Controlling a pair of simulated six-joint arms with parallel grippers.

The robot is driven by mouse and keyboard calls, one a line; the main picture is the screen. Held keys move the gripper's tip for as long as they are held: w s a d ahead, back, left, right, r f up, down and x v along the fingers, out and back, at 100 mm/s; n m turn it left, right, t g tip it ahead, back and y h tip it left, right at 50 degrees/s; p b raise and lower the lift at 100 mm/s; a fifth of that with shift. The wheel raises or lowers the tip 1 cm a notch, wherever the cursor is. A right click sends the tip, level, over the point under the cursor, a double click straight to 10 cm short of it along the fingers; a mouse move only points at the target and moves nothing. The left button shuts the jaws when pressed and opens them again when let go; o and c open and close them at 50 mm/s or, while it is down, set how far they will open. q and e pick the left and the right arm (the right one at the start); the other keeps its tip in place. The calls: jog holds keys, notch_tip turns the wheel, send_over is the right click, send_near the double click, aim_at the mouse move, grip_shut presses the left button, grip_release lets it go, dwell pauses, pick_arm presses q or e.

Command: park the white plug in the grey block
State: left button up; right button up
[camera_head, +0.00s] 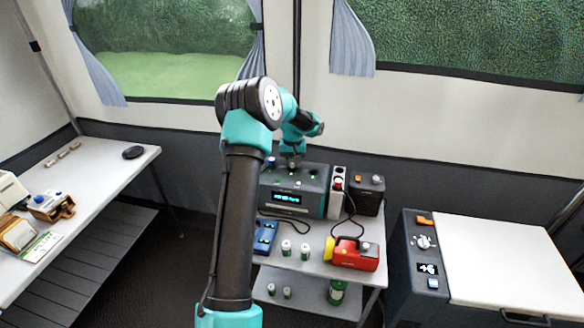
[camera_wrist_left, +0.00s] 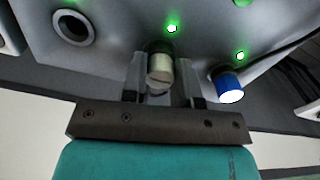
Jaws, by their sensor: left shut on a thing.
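My left gripper (camera_head: 291,161) is above the top of a dark power unit (camera_head: 293,188) with a blue lit display. In the left wrist view the gripper (camera_wrist_left: 163,88) is shut on the white plug (camera_wrist_left: 160,70), between its two fingers. The plug's dark end is close to the unit's top; I cannot tell whether it is seated. A blue plug (camera_wrist_left: 229,86) stands beside it, and an open round socket (camera_wrist_left: 73,28) shows on the other side. A narrow light grey block (camera_head: 337,198) stands right of the unit. My right gripper is out of view.
A dark box (camera_head: 368,193) stands right of the grey block. A black cable loops in front. A red lantern (camera_head: 352,254), small jars (camera_head: 305,251) and a blue item (camera_head: 265,237) occupy the table front. A white-topped cabinet (camera_head: 500,262) stands at right.

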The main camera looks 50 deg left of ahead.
pick_arm(q)
jog(key=shift+r, duration=1.75)
jog(key=shift+r, duration=0.45)
notch_tip(320, 180, up, 2)
jog(key=shift+r, duration=0.1)
jog(key=shift+w+d+f, duration=0.6)
jog(key=shift+w+d, duration=0.85)
jog(key=shift+d, duration=1.2)
jog(key=shift+w+d+f, duration=0.55)
jog(key=shift+w+d, duration=0.95)
jog(key=shift+d, duration=1.15)
jog(key=shift+w+d+f, duration=0.6)
jog(key=shift+w+d, duration=0.85)
jog(key=shift+d, duration=1.2)
jog(key=shift+f, duration=1.7)
